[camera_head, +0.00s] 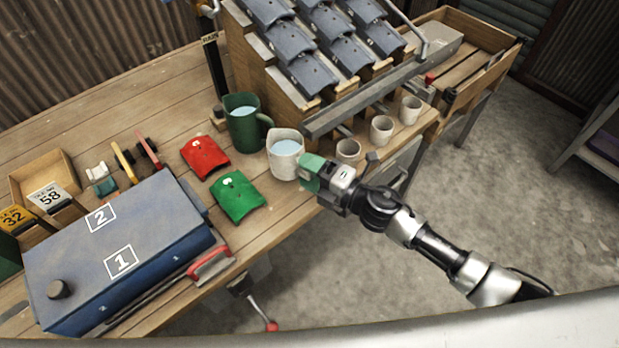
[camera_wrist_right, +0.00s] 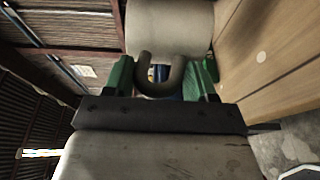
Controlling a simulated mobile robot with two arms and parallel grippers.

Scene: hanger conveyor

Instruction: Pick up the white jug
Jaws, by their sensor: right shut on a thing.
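The white jug (camera_head: 284,158) holds pale blue liquid and stands upright at the bench's front edge, beside the dark green jug (camera_head: 243,122). My right gripper (camera_head: 305,172) has green fingers and reaches the white jug from the right, on its handle side. In the right wrist view the jug's body (camera_wrist_right: 170,27) fills the top, and its curved handle (camera_wrist_right: 160,78) lies between the two green fingers (camera_wrist_right: 160,80). The gripper is shut on the handle. In the head view the gripper hides the handle. Whether the jug's base touches the bench is hard to tell. My left gripper is not in view.
A red tile (camera_head: 205,157) and a green tile (camera_head: 238,196) lie left of the jug. Small white cups (camera_head: 381,130) stand to its right, below a sloped rack of grey tiles (camera_head: 308,73). A blue box (camera_head: 115,250) fills the bench's left front.

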